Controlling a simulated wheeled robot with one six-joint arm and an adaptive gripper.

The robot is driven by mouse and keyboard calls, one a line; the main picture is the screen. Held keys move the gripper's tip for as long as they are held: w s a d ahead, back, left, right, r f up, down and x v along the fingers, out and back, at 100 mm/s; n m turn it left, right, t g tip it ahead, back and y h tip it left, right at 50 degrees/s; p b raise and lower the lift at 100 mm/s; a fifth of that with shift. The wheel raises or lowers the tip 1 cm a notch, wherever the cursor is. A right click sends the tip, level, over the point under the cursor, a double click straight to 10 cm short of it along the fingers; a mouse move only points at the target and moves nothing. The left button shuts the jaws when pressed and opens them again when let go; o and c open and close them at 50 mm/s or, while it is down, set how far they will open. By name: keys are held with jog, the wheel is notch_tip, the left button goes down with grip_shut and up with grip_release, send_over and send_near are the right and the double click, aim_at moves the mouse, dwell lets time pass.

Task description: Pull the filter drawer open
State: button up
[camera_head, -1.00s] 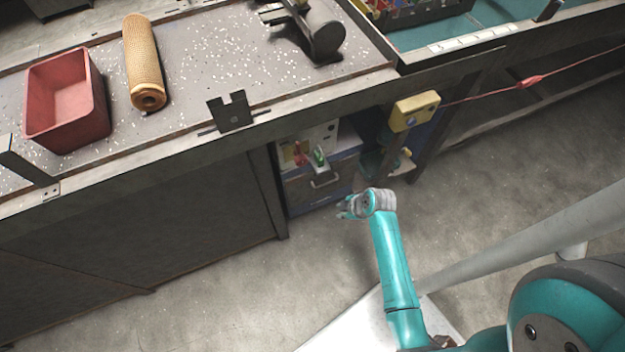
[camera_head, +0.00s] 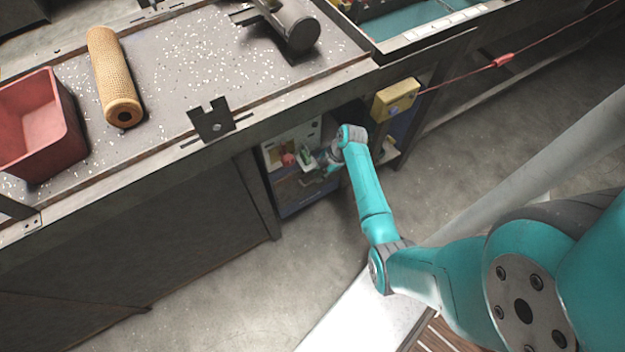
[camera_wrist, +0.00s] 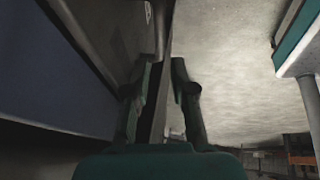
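The filter drawer (camera_head: 303,196) is a dark front low in the cabinet under the bench. It seems closed. In the head view my gripper (camera_head: 322,163) is at the upper right of the drawer front and covers the pale handle seen earlier. In the wrist view my gripper (camera_wrist: 166,68) shows its two dark fingers a small gap apart. A dark upright strip runs between and beyond them. I cannot tell whether this is the handle or an edge, or whether the fingers touch it. A dark blue panel (camera_wrist: 45,70) fills the left of the wrist view.
Above the drawer is a pale panel with a red knob (camera_head: 288,160) and a green one (camera_head: 305,155). A yellow box (camera_head: 396,99) with a red cord hangs to the right. The bench edge overhangs. A red bin (camera_head: 40,125) and a mesh tube (camera_head: 112,75) lie on top.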

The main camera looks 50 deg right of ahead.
aim_at(311, 182)
jog(key=shift+x, duration=2.65)
grip_shut()
